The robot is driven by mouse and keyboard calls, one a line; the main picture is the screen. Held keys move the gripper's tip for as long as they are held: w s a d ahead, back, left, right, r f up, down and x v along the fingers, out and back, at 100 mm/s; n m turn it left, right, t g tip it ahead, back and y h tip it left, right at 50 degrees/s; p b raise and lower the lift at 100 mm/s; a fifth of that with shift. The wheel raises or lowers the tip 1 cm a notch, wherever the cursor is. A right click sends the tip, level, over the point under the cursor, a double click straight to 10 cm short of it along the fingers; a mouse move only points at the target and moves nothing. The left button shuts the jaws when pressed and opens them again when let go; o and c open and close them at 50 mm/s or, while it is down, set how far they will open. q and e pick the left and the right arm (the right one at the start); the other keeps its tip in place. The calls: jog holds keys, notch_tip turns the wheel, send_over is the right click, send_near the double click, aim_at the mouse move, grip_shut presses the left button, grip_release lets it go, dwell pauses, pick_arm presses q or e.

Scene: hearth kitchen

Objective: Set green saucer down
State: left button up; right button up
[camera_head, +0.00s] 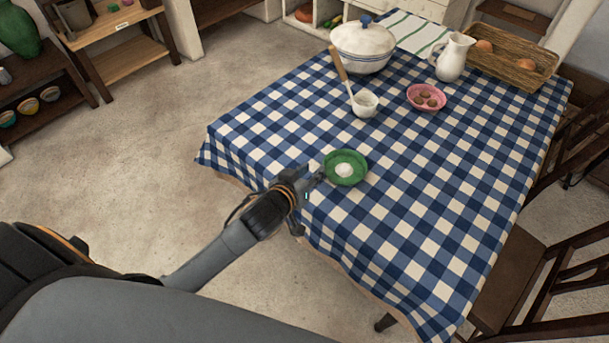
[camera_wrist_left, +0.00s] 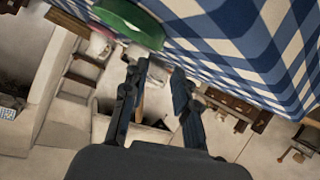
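The green saucer (camera_head: 358,178) lies on the checked tablecloth near the table's left edge, with a white round thing (camera_head: 344,170) on it. The saucer also shows at the top of the left wrist view (camera_wrist_left: 128,22), beyond my fingertips. My left gripper (camera_head: 316,178) is at the table edge, just left of the saucer. In the left wrist view its two fingers (camera_wrist_left: 160,78) stand apart with nothing between them. Whether a fingertip still touches the saucer's rim I cannot tell. My right gripper is out of view.
The cloth right of the saucer is clear. Chairs stand at right.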

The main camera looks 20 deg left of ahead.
pick_arm(q)
jog(key=shift+v, duration=1.8)
jog(key=s+a+f+m+g+y, duration=0.15)
jog(key=s+g, duration=0.35)
jog(key=s, duration=0.6)
jog(key=s+a+f+m+g, duration=0.1)
jog(key=s+f+m+g, duration=0.2)
jog(key=s, duration=0.8)
notch_tip(320, 180, down, 26)
jog(key=g, duration=0.3)
jog(key=s+a+f, duration=0.2)
jog(key=s+f, duration=1.4)
jog(key=s, duration=0.1)
jog(key=shift+a+f+g, duration=0.35)
jog(key=shift+g, duration=0.05)
